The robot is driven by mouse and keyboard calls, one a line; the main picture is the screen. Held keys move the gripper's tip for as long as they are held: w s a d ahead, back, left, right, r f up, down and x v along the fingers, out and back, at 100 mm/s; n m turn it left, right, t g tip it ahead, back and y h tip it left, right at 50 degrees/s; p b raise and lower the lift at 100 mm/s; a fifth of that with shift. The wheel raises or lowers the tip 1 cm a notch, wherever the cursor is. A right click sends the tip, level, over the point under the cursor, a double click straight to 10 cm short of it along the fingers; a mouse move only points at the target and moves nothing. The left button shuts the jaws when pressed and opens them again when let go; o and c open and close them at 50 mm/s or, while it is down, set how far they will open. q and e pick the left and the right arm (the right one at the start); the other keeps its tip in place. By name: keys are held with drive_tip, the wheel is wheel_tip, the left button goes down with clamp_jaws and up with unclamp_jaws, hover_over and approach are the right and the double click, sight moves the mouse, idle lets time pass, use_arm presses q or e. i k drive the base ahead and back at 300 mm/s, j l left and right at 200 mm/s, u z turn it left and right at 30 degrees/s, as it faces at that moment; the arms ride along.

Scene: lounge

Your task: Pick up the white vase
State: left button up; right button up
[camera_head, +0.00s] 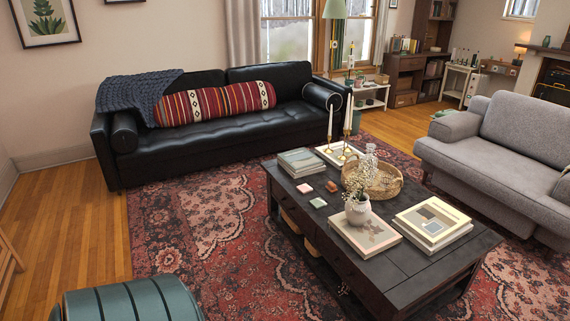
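A small white vase (358,211) stands upright on the dark coffee table (398,279). Thin sprigs with small pale flowers rise out of it. It rests on a book or flat board with a pale cover (374,239) near the table's front middle. A wicker basket (384,186) is just behind it, partly hidden by the sprigs. Neither of my grippers shows in the head view.
More books lie right of the vase (432,222) and at the table's far end (301,161). Two tall candlesticks (347,145) stand there. A black sofa (200,130), grey sofa (510,140) and green-blue seat (130,302) surround it. Patterned rug (220,235) left of the table is clear.

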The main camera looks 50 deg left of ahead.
sight(357, 216)
drive_tip(key=u, duration=1.55)
